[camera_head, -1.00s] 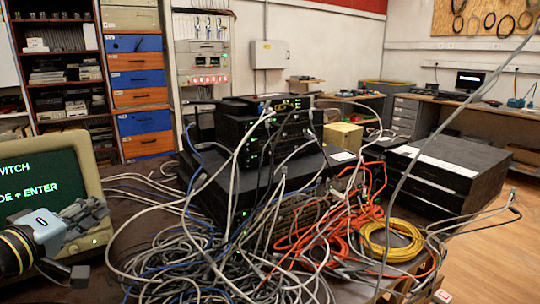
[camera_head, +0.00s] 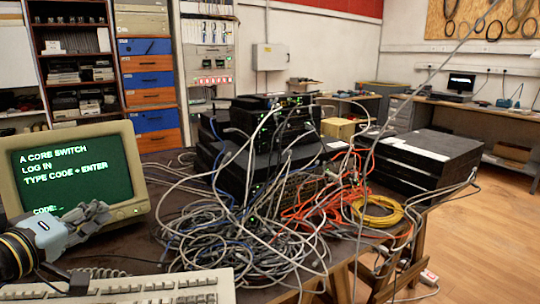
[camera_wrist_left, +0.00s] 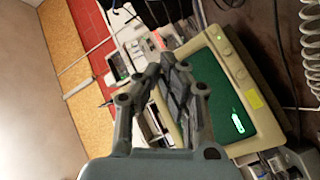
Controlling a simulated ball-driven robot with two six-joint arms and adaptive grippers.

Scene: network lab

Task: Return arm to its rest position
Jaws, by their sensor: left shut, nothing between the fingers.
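My left gripper (camera_head: 93,219) is in front of the lower right part of the monitor, at the left of the head view. Its fingers are together and hold nothing; the left wrist view shows them closed (camera_wrist_left: 166,78) against the monitor behind. The beige monitor (camera_head: 136,205) has a green screen reading "A CORE SWITCH, LOG IN, TYPE CODE + ENTER" and a "CODE:" line. In the left wrist view the monitor (camera_wrist_left: 243,75) is tilted by the camera's roll. I cannot tell whether the gripper touches it. My right gripper is in neither view.
A beige keyboard (camera_head: 150,288) lies at the table's front edge, below the gripper. Tangled grey cables (camera_head: 240,235), orange cables (camera_head: 318,205) and a yellow coil (camera_head: 378,211) spread across the table. Black network boxes (camera_head: 265,150) stand behind. Open wooden floor (camera_head: 480,250) lies at right.

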